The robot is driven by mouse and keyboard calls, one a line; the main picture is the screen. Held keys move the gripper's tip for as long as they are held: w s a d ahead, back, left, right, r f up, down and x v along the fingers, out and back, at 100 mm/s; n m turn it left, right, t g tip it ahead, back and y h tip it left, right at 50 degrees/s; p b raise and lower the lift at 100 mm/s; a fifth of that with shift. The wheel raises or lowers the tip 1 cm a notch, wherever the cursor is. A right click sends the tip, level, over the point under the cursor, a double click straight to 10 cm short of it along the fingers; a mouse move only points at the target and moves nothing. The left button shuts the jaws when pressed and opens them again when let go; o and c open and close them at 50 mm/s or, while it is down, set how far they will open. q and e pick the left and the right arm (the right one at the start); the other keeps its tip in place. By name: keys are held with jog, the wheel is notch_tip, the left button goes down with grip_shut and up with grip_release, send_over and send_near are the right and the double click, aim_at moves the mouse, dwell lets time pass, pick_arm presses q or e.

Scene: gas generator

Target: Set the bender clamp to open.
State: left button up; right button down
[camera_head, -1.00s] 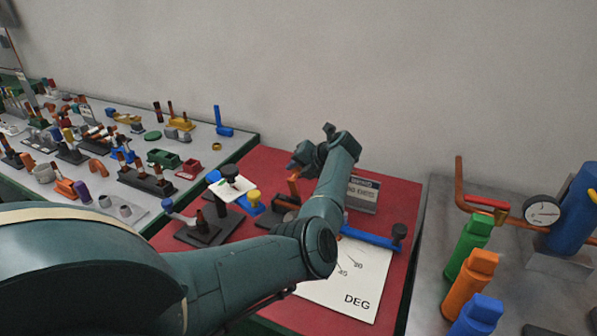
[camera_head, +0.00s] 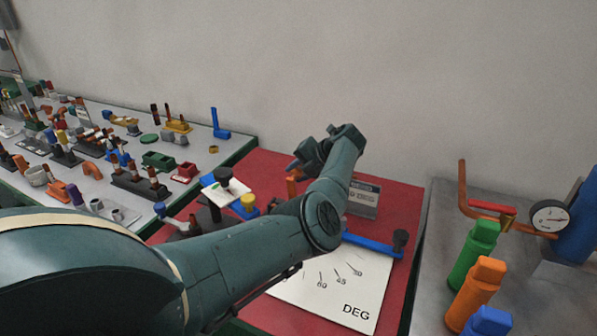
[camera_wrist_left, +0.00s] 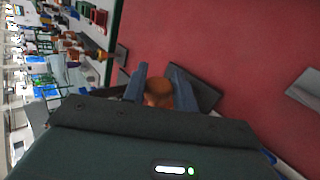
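The bender stands on the red mat, with a white sheet marked DEG (camera_head: 340,285) and a blue lever (camera_head: 372,243). An upright orange piece (camera_head: 292,187), which may be the bender clamp's handle, stands on it beneath my left gripper (camera_head: 312,155). In the left wrist view, a round orange-brown top (camera_wrist_left: 159,92) lies between the two spread fingers of the left gripper (camera_wrist_left: 160,80). I cannot tell whether the fingers touch it. My left arm hides part of the bender. My right gripper is not in view.
A grey sign block (camera_head: 363,198) stands behind the bender. The left table is crowded with small parts.

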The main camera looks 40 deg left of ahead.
pick_arm(q)
jog(key=o, duration=0.4)
jog(key=b+v, duration=0.1)
jog(key=v, duration=1.2)
